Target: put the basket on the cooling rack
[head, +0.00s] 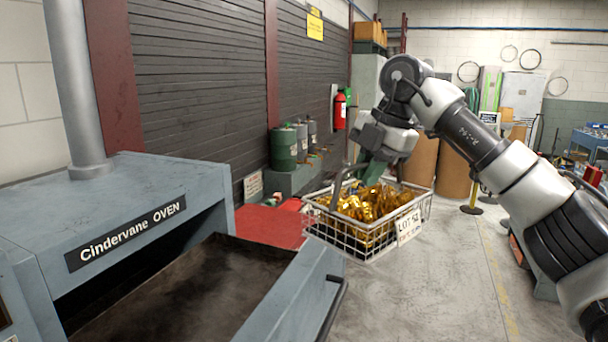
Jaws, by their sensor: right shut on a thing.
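A wire basket (352,239) full of shiny gold-coloured coiled parts (368,208) hangs in the air right of the oven's open front. A white tag reading "LOT 51" (409,227) is on its near right side. My right gripper (371,171) is above the basket and shut on its raised handle; the exact grip is partly hidden by the gripper itself. The basket hangs roughly level. My left gripper is not in view. I cannot make out a cooling rack for certain.
The Cindervane oven (125,232) fills the left, its chamber open and empty where visible, with a dark handle bar (334,305) jutting right. A red flat surface (268,227) lies behind. Drums (284,148) stand along the wall.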

